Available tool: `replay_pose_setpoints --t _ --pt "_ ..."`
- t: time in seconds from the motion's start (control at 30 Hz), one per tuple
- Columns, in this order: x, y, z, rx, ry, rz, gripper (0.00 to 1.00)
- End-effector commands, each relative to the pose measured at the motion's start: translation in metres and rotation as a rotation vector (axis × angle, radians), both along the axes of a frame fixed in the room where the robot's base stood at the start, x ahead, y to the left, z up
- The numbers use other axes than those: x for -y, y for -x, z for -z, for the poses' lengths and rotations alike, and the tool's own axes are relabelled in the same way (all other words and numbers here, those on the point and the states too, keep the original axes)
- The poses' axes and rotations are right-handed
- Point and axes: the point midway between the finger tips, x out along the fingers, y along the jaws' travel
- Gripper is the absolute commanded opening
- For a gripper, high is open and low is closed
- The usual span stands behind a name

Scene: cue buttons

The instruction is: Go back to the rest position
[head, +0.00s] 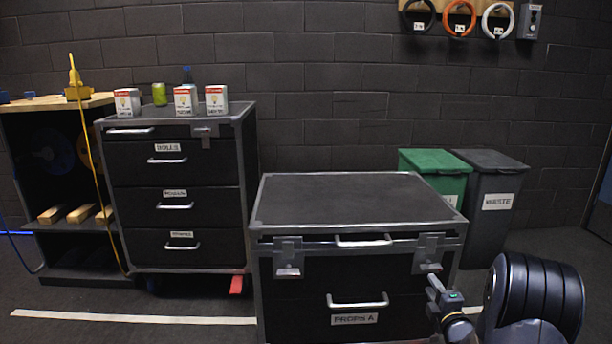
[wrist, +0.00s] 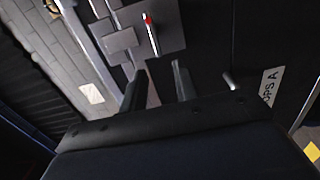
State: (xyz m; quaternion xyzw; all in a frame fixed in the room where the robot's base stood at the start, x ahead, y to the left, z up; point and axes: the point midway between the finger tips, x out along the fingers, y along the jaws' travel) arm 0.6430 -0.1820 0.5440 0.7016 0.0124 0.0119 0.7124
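My gripper (wrist: 158,84) shows in the wrist view with its two dark fingers apart and nothing between them. Beyond the fingers is the front of the black case, with a metal latch and a small red spot (wrist: 148,19). In the head view my arm is at the lower right, in front of the right side of the black case labelled PROPS A (head: 354,320). The fingertips cannot be made out clearly there.
A drawer cabinet (head: 180,222) with several cartons on top stands left. A green bin (head: 435,164) and a grey bin (head: 492,225) stand behind the case at right. Cable coils (head: 459,22) and a control box (head: 530,20) hang on the wall. The case top is bare.

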Motion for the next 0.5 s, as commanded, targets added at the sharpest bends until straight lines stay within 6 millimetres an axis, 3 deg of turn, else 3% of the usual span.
replay_pose_setpoints --t 0.13,0.17,0.5 --pt "0.001 0.029 -0.002 -0.003 -0.001 0.002 0.29" --pt "0.001 0.027 0.0 0.0 0.001 -0.001 0.29" --pt "-0.002 -0.04 0.002 0.003 0.002 -0.003 0.29"
